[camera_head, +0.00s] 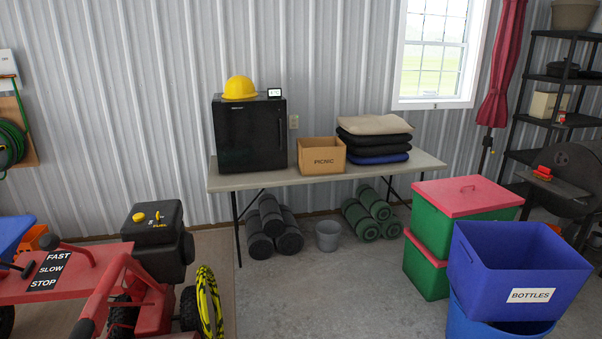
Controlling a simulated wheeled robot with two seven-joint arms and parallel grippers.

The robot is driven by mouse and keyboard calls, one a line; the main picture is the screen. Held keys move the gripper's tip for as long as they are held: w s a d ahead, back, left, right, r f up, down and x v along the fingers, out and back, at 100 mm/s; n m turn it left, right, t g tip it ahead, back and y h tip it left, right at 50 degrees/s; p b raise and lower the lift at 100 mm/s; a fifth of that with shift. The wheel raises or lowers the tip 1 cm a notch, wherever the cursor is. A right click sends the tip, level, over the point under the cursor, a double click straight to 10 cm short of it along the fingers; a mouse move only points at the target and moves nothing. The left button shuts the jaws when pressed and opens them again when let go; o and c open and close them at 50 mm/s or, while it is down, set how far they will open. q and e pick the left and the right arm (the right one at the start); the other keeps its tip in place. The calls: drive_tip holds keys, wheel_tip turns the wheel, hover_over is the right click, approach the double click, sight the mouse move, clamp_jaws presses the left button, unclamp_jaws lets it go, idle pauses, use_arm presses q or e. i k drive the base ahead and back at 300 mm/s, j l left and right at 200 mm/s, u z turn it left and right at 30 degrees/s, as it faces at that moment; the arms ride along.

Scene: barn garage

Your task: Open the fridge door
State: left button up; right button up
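A small black fridge (250,135) stands on the left end of a folding table (300,178) against the corrugated metal wall. Its door faces me and looks shut, with what may be a handle near the right edge. A yellow hard hat (240,87) and a small white display (274,92) rest on top of it. Neither of my grippers shows in the head view.
A red machine (110,275) fills the lower left. Green bins (450,215) and a blue bottles bin (515,265) stand right. Bare concrete floor (330,290) lies between.

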sight(250, 134)
drive_tip(key=i, duration=1.7)
drive_tip(key=i+j, duration=0.1)
drive_tip(key=i, duration=1.6)
drive_tip(key=l+z, duration=0.05)
drive_tip(key=l, duration=0.05)
